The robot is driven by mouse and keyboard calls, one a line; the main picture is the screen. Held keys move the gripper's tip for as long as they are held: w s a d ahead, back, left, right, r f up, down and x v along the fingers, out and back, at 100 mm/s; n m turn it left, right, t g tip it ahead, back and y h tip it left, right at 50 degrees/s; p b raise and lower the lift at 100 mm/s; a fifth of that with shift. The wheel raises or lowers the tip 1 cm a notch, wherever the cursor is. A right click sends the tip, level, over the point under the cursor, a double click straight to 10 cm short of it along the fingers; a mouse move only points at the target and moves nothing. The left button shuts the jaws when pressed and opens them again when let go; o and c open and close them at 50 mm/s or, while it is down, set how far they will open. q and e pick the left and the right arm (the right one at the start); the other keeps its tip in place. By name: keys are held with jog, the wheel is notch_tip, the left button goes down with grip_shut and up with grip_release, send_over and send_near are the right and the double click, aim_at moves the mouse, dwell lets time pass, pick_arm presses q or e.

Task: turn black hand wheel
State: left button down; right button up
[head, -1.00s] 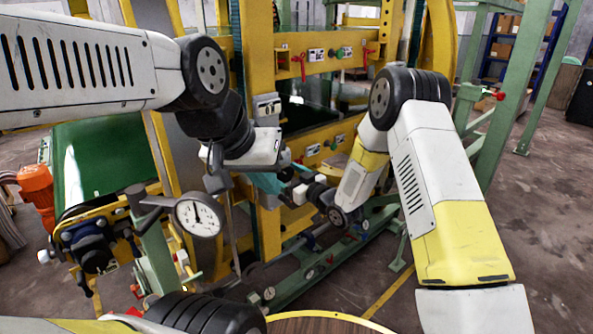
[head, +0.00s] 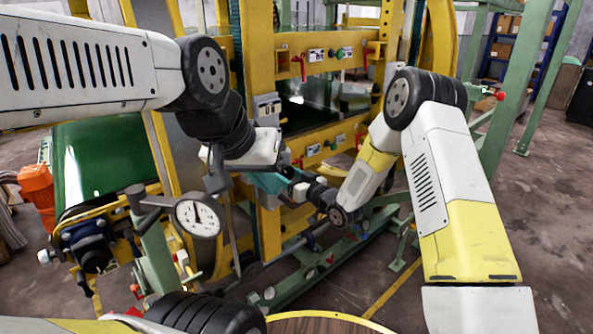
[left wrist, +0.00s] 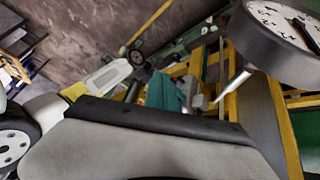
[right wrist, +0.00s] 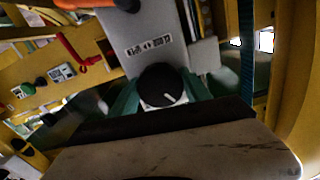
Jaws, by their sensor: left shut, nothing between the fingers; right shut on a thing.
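The black hand wheel (right wrist: 158,78) shows in the right wrist view as a round black knob with a short white mark, in front of a grey box with a label. My right gripper (right wrist: 161,98) has a teal finger on each side of it and is shut on it. In the head view I cannot make out the wheel, and the right fingertips are hidden near the yellow frame. My left gripper (head: 268,183) is shut and empty, its teal fingers together in front of the yellow frame. They also show in the left wrist view (left wrist: 165,94).
A round dial gauge (head: 198,216) on a green post stands close to my left arm. The yellow frame (head: 318,62) carries buttons and red levers. A green rail (head: 300,282) runs low in front. An orange motor (head: 37,190) is at the left.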

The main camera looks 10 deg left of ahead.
jog(key=m, duration=0.4)
jog(key=shift+m, duration=0.3)
jog(key=m, duration=0.4)
jog(key=shift+m, duration=0.3)
jog(key=o, duration=1.4)
jog(key=shift+s+d, duration=0.1)
jog(key=v, duration=0.7)
jog(key=shift+s+d, duration=0.2)
jog(key=shift+d, duration=0.05)
